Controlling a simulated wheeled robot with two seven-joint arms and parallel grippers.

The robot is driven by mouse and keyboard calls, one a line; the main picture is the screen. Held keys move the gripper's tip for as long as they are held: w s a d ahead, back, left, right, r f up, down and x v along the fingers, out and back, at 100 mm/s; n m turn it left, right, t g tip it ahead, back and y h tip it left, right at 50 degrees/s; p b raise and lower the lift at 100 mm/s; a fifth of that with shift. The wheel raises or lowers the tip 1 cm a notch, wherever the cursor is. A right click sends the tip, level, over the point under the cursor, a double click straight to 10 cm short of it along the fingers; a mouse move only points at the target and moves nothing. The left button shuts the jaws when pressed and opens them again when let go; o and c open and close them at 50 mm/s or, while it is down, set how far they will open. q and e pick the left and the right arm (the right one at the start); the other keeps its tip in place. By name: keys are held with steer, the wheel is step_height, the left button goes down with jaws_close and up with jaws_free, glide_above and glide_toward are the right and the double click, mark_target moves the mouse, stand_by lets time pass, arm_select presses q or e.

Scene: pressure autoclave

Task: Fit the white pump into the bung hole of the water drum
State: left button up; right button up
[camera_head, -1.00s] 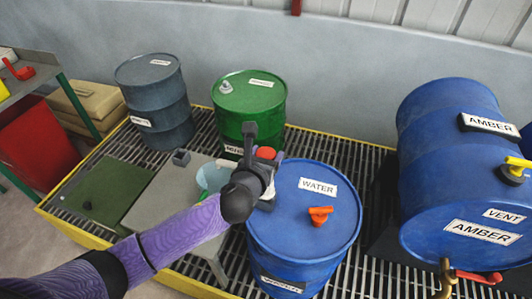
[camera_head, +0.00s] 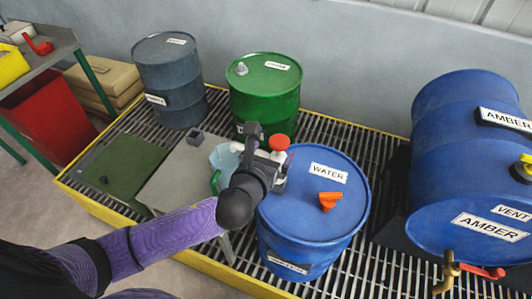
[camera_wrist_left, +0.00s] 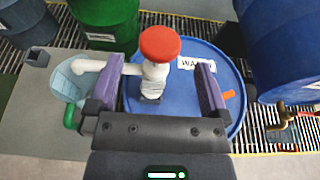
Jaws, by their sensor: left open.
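The white pump (camera_wrist_left: 155,78) with a red knob stands upright on the left part of the blue water drum's lid (camera_wrist_left: 185,105). Its lower end meets the lid at a dark ring; the hole itself is hidden. Its spout points left, over a pale blue bucket (camera_wrist_left: 62,82). My left gripper (camera_wrist_left: 160,80) is open, with its purple fingers on either side of the pump and gaps showing. In the head view my left gripper (camera_head: 262,165) partly hides the pump, whose red knob (camera_head: 279,143) shows above the drum (camera_head: 310,225). My right gripper is not in view.
An orange fitting (camera_head: 329,200) sits on the water drum's lid. A green drum (camera_head: 263,95) and a grey drum (camera_head: 170,80) stand behind to the left. The large blue AMBER drum (camera_head: 465,150) lies at the right. A yellow-edged grating (camera_head: 380,215) lies beneath.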

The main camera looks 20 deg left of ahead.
arm_select(q)
steer(key=v, duration=0.4)
steer(key=shift+s, duration=0.15)
